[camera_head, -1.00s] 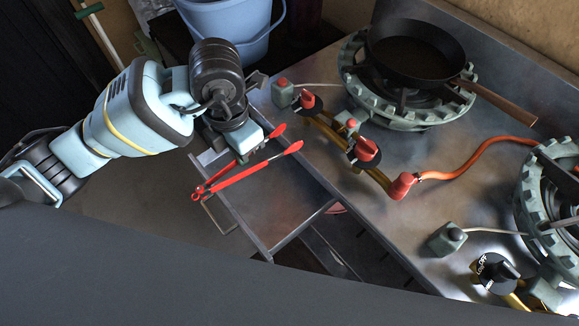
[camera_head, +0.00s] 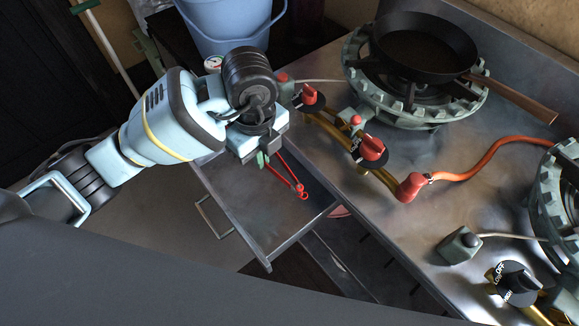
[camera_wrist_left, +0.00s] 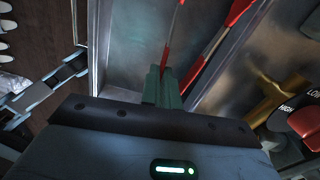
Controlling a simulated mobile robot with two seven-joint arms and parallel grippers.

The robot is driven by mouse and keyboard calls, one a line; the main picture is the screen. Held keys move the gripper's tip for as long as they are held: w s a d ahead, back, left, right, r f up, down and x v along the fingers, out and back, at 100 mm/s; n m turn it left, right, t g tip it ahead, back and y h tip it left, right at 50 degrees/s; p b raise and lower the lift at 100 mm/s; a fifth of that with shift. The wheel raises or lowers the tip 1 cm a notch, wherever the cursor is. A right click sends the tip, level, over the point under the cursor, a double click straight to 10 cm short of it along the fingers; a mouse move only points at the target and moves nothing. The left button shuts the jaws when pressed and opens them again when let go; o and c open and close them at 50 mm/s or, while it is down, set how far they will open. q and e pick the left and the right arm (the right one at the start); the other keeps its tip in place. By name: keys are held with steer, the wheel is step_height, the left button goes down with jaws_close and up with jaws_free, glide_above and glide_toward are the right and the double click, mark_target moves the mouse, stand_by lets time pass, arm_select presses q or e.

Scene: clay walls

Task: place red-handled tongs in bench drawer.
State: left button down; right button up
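The red-handled tongs (camera_head: 290,178) hang from my left gripper (camera_head: 262,160), over the right part of the open bench drawer (camera_head: 237,190). I cannot tell whether the tongs touch the drawer. The right gripper is not in view.
The steel bench top (camera_head: 430,215) lies right of the drawer. It carries gas knobs (camera_head: 372,148), an orange hose (camera_head: 480,158) and a black pan (camera_head: 425,48) on a burner. A blue bucket (camera_head: 232,25) stands behind. The left of the drawer looks empty.

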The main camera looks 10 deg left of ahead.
arm_select(q)
glide_above(266, 188)
steer(key=shift+f+b, duration=0.3)
steer(key=shift+f, duration=2.25)
step_height(266, 188, down, 5)
steer(key=shift+r+b, duration=0.1)
steer(key=shift+b, duration=0.3)
steer(key=c, duration=2.1)
jaws_free()
steer(key=shift+f, duration=0.25)
steer(key=o, duration=0.5)
steer(key=shift+c, duration=0.2)
